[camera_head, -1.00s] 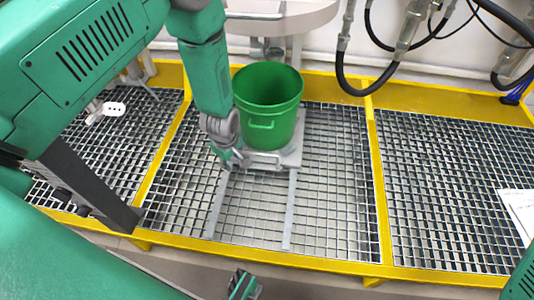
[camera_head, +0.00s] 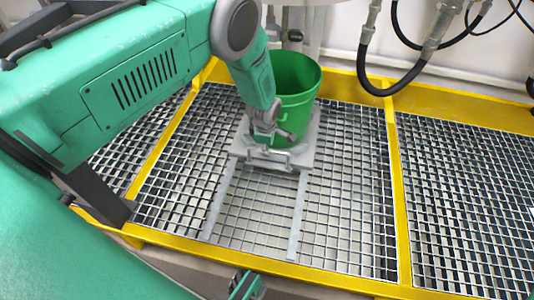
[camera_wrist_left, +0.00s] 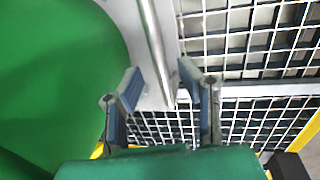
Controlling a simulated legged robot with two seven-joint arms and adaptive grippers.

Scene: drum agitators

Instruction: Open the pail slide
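The green pail (camera_head: 292,88) stands upright on the pail slide (camera_head: 304,152), a grey plate at the back of two pale rails. The slide's metal handle bar (camera_head: 268,160) is at its front edge. My left gripper (camera_head: 268,135) points down in front of the pail, just over the handle, and partly hides pail and slide. In the left wrist view, its two fingers (camera_wrist_left: 168,88) are open and apart, with the metal bar (camera_wrist_left: 152,38) reaching between them. The pail (camera_wrist_left: 55,75) fills the left side there. A small green and grey part at the bottom edge may be my right gripper (camera_head: 244,286).
The slide's rails (camera_head: 297,215) run forward over open metal grating (camera_head: 345,190), which is clear in front of the slide. A yellow frame (camera_head: 400,195) borders and divides the grating. Black hoses (camera_head: 375,85) hang at the back right.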

